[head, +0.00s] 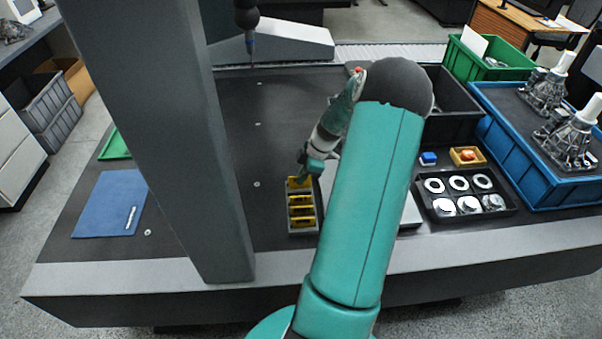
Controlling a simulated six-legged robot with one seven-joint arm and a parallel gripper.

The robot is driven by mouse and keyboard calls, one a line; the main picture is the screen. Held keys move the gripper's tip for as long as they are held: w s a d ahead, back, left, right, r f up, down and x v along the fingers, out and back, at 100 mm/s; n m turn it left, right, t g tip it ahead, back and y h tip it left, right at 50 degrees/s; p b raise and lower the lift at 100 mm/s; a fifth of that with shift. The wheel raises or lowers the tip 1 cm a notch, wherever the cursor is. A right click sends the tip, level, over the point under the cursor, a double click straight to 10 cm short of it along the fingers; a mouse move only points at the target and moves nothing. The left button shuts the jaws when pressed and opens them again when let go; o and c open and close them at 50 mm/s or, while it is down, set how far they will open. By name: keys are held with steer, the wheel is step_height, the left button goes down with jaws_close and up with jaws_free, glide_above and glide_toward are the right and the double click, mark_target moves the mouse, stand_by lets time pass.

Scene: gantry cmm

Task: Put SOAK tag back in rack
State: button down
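A narrow grey rack (303,229) stands on the dark table near its front edge, left of my arm. Several yellow tags (302,211) sit in its slots, one behind another. My gripper (301,177) is at the far end of the rack, pointing down, with its tips close to the rearmost yellow piece (299,184). I cannot tell whether the gripper holds that piece or only stands over it. The finger gap is too small to make out. Lettering on the tags is unreadable, so I cannot tell which one is SOAK.
A grey column (165,120) rises left of the rack. A blue mat (110,204) lies at far left. A probe (249,35) hangs behind.

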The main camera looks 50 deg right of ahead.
mark_target(299, 188)
steer(key=shift+f, duration=0.25)
steer(key=shift+w+f, duration=0.1)
steer(key=shift+f, duration=0.95)
stand_by(1.4)
steer(key=shift+f, duration=0.25)
steer(key=shift+f, duration=0.6)
stand_by(0.4)
steer(key=c, duration=1.3)
jaws_free()
steer(key=shift+r, duration=0.1)
steer(key=shift+r, duration=3.4)
